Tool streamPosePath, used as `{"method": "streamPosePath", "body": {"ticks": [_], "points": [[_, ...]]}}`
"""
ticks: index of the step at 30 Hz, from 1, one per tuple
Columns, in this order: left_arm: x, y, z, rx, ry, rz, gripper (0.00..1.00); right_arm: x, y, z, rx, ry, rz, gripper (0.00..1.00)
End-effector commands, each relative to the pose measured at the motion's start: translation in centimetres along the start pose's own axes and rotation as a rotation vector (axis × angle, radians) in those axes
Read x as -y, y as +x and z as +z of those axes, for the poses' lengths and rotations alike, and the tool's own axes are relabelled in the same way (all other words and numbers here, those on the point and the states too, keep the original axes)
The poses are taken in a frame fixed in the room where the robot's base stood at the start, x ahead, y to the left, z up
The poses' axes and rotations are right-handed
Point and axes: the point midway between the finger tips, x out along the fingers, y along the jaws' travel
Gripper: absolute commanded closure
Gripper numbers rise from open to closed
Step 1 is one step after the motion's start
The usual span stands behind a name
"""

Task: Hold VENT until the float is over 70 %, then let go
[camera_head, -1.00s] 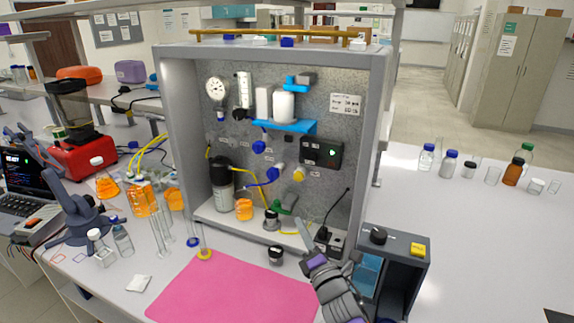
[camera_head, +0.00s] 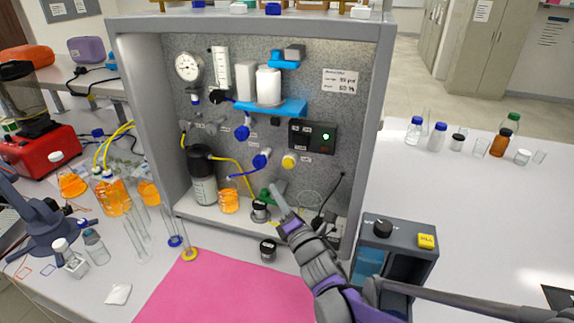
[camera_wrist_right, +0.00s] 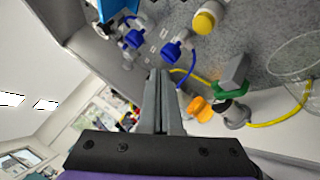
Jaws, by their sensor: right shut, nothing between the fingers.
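The rig's grey speckled panel (camera_head: 345,110) stands upright in a grey frame. A clear vertical tube with a scale (camera_head: 220,70), perhaps the float gauge, is at its upper left; its reading is too small to make out. A yellow round knob (camera_head: 289,161) and blue knobs (camera_head: 262,158) are on the panel. Their labels are unreadable, so I cannot tell which is VENT. My right gripper (camera_head: 281,200) is shut and empty, in front of the panel, below the yellow knob. In the right wrist view its fingers (camera_wrist_right: 160,95) are together, apart from the yellow knob (camera_wrist_right: 207,18).
A black display box (camera_head: 314,137) with a green light is on the panel. A dark box with a yellow button (camera_head: 426,240) stands right of my arm. Glassware and orange flasks (camera_head: 112,197) crowd the left. A pink mat (camera_head: 205,295) lies in front.

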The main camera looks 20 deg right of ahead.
Motion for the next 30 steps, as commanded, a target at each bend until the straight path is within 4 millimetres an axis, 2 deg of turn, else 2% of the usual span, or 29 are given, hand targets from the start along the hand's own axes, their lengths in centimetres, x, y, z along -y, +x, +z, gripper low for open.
{"method": "streamPosePath", "body": {"ticks": [18, 30], "points": [[0.0, 1.1, 1.4, 0.014, 0.000, 0.000, 0.40, 3.9, 5.2, 3.8, 0.001, 0.000, -0.001, 1.00], [0.0, 1.1, 1.5, 0.014, 0.000, 0.000, 0.40, 4.4, 6.0, 4.4, 0.000, 0.001, 0.000, 1.00]]}}
